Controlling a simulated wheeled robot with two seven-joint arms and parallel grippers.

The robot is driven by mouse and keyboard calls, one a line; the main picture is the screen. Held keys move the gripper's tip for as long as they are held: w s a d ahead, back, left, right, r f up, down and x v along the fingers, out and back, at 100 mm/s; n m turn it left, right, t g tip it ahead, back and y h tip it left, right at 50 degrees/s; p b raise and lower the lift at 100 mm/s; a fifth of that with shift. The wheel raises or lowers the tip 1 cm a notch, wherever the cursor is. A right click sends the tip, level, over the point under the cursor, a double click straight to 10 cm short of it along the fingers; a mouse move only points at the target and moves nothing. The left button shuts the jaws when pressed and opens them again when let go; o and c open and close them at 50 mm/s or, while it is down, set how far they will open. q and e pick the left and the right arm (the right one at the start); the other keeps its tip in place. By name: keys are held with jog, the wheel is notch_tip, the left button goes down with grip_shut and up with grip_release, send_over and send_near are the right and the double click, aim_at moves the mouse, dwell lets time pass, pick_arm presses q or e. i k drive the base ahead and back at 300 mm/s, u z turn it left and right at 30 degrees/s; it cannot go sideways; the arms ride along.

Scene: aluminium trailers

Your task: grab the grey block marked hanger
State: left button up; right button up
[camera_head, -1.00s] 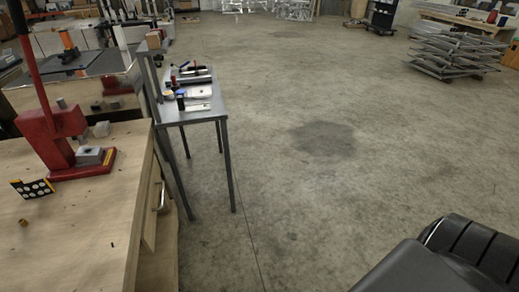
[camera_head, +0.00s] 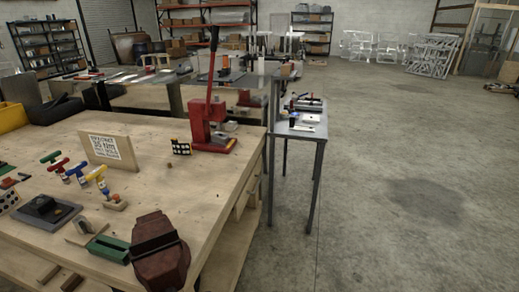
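I cannot pick out a block with a readable "hanger" mark. A small grey block (camera_head: 217,137) sits on the base of the red lever press (camera_head: 209,115) at the far right corner of the wooden workbench. A dark grey block-like piece (camera_head: 44,205) lies on a grey plate at the bench's left. Any lettering on these is too small to read. Neither of my grippers is in view.
The wooden workbench (camera_head: 150,185) carries a dark red vise (camera_head: 158,250), a green tray (camera_head: 108,249), T-handled tools (camera_head: 75,170) and a wooden sign (camera_head: 106,150). A narrow metal table (camera_head: 297,131) stands beyond its right side. The concrete floor (camera_head: 400,220) at right is open.

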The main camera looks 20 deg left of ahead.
aim_at(215, 138)
jog(key=z, duration=0.05)
jog(key=k, duration=0.3)
jog(key=z, duration=0.85)
jog(key=i, duration=4.2)
jog(key=u, duration=1.65)
jog(key=i, duration=0.95)
jog(key=u, duration=1.15)
